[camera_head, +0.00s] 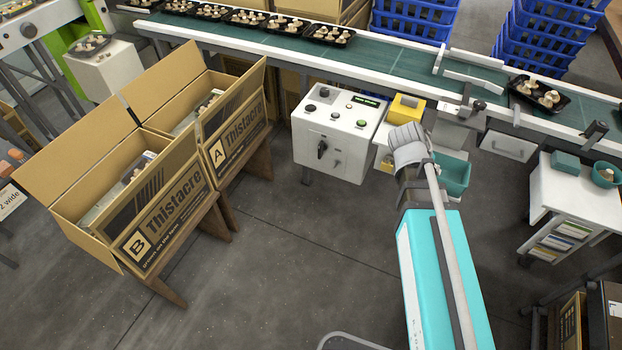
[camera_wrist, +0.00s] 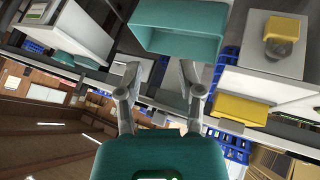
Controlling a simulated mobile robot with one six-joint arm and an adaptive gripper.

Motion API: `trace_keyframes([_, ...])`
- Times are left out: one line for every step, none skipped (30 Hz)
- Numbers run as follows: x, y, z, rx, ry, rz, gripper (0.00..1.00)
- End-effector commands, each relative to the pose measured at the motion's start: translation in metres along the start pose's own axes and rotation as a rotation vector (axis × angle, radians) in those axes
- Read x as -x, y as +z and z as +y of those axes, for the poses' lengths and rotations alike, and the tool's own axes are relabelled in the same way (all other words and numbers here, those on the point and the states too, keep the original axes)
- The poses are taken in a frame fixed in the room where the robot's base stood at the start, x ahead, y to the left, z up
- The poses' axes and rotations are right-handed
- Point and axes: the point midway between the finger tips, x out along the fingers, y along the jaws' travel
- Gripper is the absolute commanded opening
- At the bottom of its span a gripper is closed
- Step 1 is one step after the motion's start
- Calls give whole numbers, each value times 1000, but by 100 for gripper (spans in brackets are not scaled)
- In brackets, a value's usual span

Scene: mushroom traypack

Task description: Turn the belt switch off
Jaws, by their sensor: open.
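The white control box (camera_head: 318,135) stands in front of the conveyor in the head view. Its front face carries a black rotary switch (camera_head: 321,149), and its top has several knobs, a green button (camera_head: 361,123) and a small lit display (camera_head: 366,101). I cannot read which way the switch is set. My gripper shows in the wrist view (camera_wrist: 162,75), with its two fingers spread and nothing between them. In the head view my wrist is right of the control box, apart from it, and hides the fingers. I cannot make out the switch in the wrist view.
The green conveyor belt (camera_head: 405,62) with mushroom trays runs behind the box. A yellow bin (camera_head: 406,109) and a teal bin (camera_head: 452,172) are near my wrist. Cardboard cartons (camera_head: 165,215) stand left of the box. The floor in front of the box is clear.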

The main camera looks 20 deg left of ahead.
Motion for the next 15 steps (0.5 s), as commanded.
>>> trace_keyframes([-12,5,-16,-6,6,34,49])
trace_keyframes([-14,4,-22,-12,10,54,49])
trace_keyframes([-17,4,-30,-20,16,81,49])
trace_keyframes([-19,4,-36,-26,19,102,49])
trace_keyframes([-21,4,-43,-33,21,123,49])
trace_keyframes([-22,4,-51,-41,25,151,49])
trace_keyframes([-24,4,-57,-46,26,172,49])
trace_keyframes([-25,4,-64,-52,26,193,49])
trace_keyframes([-26,5,-72,-60,27,221,49])
trace_keyframes([-28,5,-78,-65,27,241,49])
trace_keyframes([-28,5,-84,-71,27,262,49])
trace_keyframes([-29,5,-93,-77,24,290,49])
trace_keyframes([-30,6,-99,-82,23,309,49])
trace_keyframes([-31,6,-105,-88,22,329,49])
trace_keyframes([-31,7,-114,-94,17,355,49])
